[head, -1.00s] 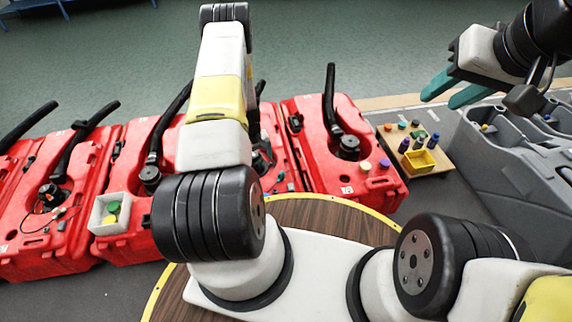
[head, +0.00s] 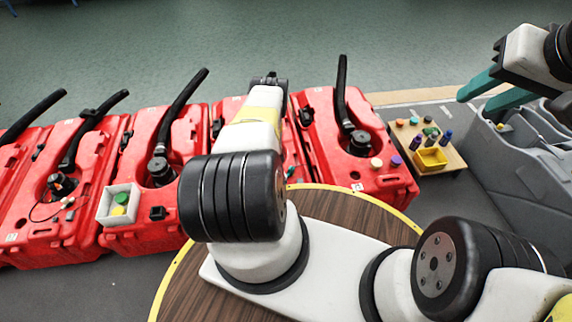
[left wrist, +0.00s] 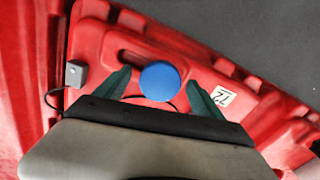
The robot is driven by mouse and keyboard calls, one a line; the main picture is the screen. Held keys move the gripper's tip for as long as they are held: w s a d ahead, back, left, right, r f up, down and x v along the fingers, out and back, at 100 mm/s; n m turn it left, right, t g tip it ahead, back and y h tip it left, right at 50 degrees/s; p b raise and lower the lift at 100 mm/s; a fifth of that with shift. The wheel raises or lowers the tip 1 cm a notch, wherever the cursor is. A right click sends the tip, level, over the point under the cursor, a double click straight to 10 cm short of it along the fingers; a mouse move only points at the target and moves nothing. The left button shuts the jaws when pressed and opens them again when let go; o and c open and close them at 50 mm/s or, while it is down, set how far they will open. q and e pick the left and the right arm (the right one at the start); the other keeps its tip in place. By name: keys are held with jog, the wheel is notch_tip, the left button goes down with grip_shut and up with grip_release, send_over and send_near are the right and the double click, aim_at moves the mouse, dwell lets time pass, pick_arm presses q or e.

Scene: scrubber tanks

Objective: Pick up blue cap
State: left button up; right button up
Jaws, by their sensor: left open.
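The blue cap (left wrist: 160,82) is a round disc on a red tank (left wrist: 195,75) in the left wrist view. My left gripper (left wrist: 159,76) is open, with one green finger on each side of the cap and gaps between. I cannot tell how far above the cap the fingers are. In the head view my left arm hides the left gripper and the blue cap.
A row of red tanks with black hoses (head: 183,110) stands across the middle. A white box (head: 118,204) holds green and yellow caps. A wooden board (head: 440,160) carries a yellow bin (head: 431,158) and small coloured parts. Grey tanks (head: 515,165) stand at the right.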

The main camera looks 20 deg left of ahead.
pick_arm(q)
jog(key=shift+f, duration=0.45)
jog(key=c, duration=1.4)
jog(key=shift+c, duration=0.2)
